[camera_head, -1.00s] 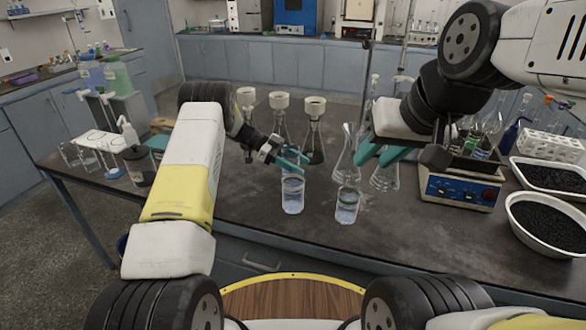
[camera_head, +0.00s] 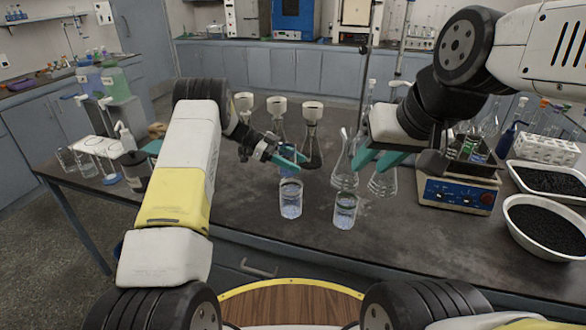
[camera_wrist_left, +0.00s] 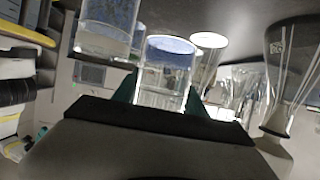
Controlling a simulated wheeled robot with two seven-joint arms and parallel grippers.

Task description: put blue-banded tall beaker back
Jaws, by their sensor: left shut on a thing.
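My left gripper (camera_head: 290,157) is shut on the upper part of a clear tall beaker (camera_head: 291,200) with liquid in it, at the front middle of the bench. In the left wrist view this beaker (camera_wrist_left: 166,70) is between the two teal fingers, with bluish colour at its far end. I cannot tell whether its base touches the bench. A second beaker (camera_head: 345,211) with a greenish ring stands just to the right; in the left wrist view another beaker (camera_wrist_left: 108,30) shows at upper left. My right gripper (camera_head: 377,160) is open, in front of glass flasks.
Flasks with white-topped funnels (camera_head: 313,107) stand behind the left gripper. A blue-panelled shaker (camera_head: 456,193) is at right, beside bowls of black grains (camera_head: 546,228). Small glassware (camera_head: 85,163) and a bottle stand at left. Bare bench (camera_head: 245,195) lies left of the held beaker.

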